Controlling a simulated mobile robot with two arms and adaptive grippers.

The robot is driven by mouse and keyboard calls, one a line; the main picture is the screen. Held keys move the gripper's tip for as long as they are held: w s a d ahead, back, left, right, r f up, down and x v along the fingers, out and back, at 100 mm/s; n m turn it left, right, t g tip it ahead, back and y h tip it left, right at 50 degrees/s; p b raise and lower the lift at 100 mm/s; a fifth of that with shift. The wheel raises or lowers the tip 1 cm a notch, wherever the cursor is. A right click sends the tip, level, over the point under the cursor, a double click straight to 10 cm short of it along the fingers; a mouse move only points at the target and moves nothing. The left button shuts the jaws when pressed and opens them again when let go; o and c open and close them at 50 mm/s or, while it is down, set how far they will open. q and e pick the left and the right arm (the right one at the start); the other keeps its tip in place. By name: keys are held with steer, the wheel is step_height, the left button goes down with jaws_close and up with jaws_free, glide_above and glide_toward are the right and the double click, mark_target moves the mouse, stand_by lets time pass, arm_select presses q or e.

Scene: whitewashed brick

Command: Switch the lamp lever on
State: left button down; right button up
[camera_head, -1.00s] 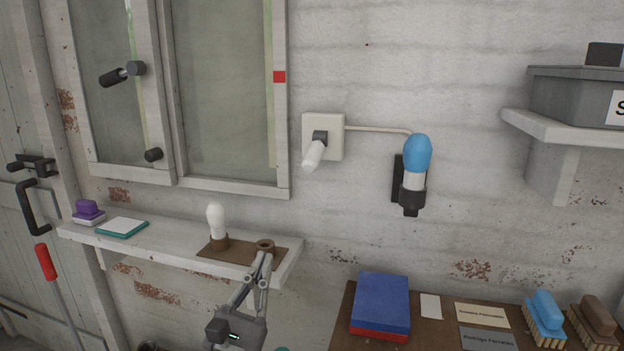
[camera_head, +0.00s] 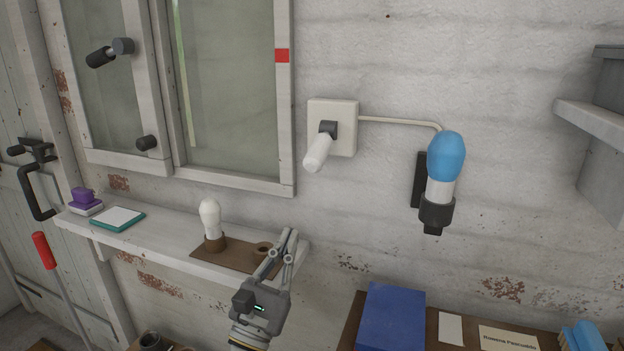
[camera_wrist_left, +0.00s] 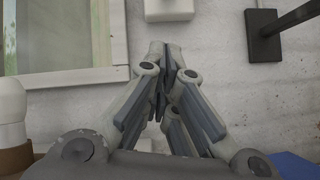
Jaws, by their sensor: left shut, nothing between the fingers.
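The lamp lever is a white handle (camera_head: 318,153) on a dark pivot, on a cream wall plate (camera_head: 344,130). The handle slants down and to the left. A cable runs from the plate to the wall lamp (camera_head: 446,156), which has a blue bulb in a white and black holder. My left gripper (camera_head: 288,238) is shut and empty, below and left of the lever, in front of the shelf's right end and apart from the lever. In the left wrist view its fingers (camera_wrist_left: 160,80) are together, and the plate's lower edge (camera_wrist_left: 168,10) shows above them. My right gripper is not in view.
A white shelf (camera_head: 160,235) holds a white bulb (camera_head: 210,218) in a brown socket and a teal-edged pad (camera_head: 118,219). A window (camera_head: 230,100) is left of the plate. A blue box (camera_head: 392,318) sits on a table at lower right. The wall around the lever is clear.

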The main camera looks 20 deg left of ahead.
mark_target(322, 145)
arm_select(q)
steer(key=shift+w, duration=0.1)
steer(key=w+d+r+p, duration=0.1)
steer(key=w+r+p, duration=0.5)
steer(key=r, duration=0.3)
steer(key=shift+w+d+r+p, duration=0.2)
steer(key=shift+w+d+p, duration=0.15)
steer(key=shift+p, duration=0.55)
steer(key=shift+s, duration=0.1)
